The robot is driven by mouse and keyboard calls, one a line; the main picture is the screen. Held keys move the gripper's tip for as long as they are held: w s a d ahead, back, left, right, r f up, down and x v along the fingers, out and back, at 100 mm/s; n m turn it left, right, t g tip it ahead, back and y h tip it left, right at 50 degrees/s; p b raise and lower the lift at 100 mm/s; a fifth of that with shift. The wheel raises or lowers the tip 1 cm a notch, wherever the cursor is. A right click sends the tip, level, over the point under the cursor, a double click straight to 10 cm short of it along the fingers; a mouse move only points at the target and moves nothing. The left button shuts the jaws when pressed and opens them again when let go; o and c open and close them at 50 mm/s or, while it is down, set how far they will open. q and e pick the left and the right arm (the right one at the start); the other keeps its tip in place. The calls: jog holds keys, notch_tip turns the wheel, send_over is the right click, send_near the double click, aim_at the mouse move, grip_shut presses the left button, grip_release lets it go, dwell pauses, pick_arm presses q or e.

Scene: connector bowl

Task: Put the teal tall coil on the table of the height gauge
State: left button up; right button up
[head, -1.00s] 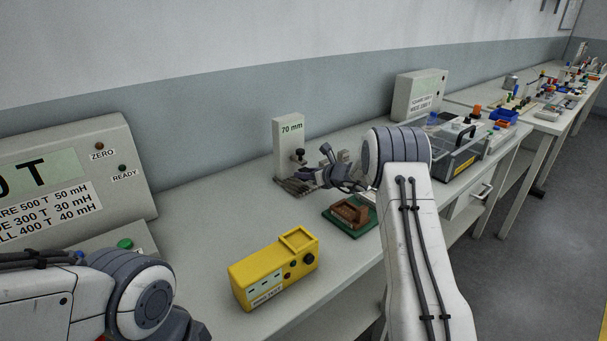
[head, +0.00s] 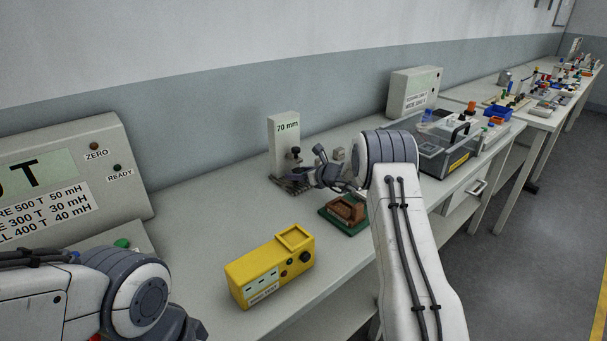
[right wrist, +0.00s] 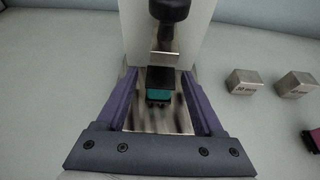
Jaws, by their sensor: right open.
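The height gauge (head: 284,140) is a pale upright block reading 70 mm, with a black-knobbed probe and a metal table (right wrist: 140,118) at its foot. The teal tall coil (right wrist: 158,95), with a black top, stands on that table below the probe in the right wrist view. My right gripper (right wrist: 160,92) is open, with one finger on each side of the coil and visible gaps between. It also shows at the gauge's foot in the head view (head: 308,176), where it hides the coil. My left arm is at the lower left; its gripper is out of frame.
A green-based brown holder (head: 346,211) and a yellow tester (head: 270,267) stand in front of the gauge. Two metal blocks (right wrist: 245,82) (right wrist: 295,85) lie to the gauge's right. A grey display box (head: 75,180) is at left, a clear-sided case (head: 445,150) at right.

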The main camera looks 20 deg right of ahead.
jog(key=shift+s+d+r, duration=0.1)
jog(key=shift+s+r, duration=0.05)
jog(key=shift+s, duration=0.05)
jog(key=b+v, duration=0.2)
jog(key=v, duration=0.9)
jog(key=shift+s+d+r, duration=0.1)
jog(key=shift+s+r, duration=0.05)
jog(key=shift+s, duration=0.1)
